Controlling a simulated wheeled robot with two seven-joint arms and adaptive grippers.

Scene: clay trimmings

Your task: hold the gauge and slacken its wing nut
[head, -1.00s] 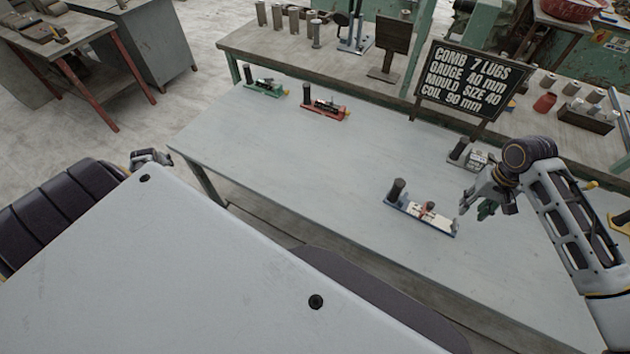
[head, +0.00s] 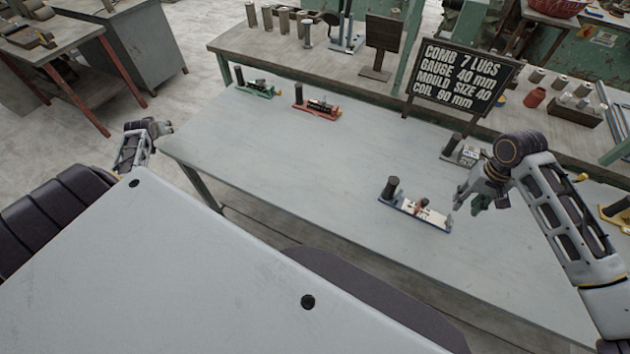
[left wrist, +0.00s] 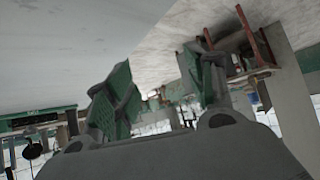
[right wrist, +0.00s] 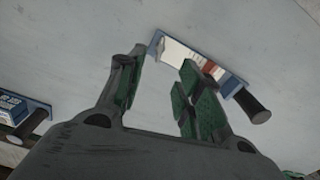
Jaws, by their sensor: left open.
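Several gauges with dark upright posts stand on the grey table. The blue-based gauge (head: 415,213) is nearest my right gripper, with a pale plate and a small reddish-brown part; I cannot make out its wing nut. It also shows in the right wrist view (right wrist: 190,57). My right gripper (head: 464,200) is open and empty, just right of this gauge's end and apart from it; its fingers (right wrist: 155,92) have bare table between them. My left gripper (head: 162,128) is open and empty, off the table's left end; its fingers are spread in the left wrist view (left wrist: 163,95).
A green-based gauge (head: 256,91) and a red-based gauge (head: 318,108) stand at the far left. Another gauge (head: 461,152) is behind my right gripper, and a yellow-based one (head: 618,216) is far right. A sign (head: 459,78) stands at the back. The table's middle is clear.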

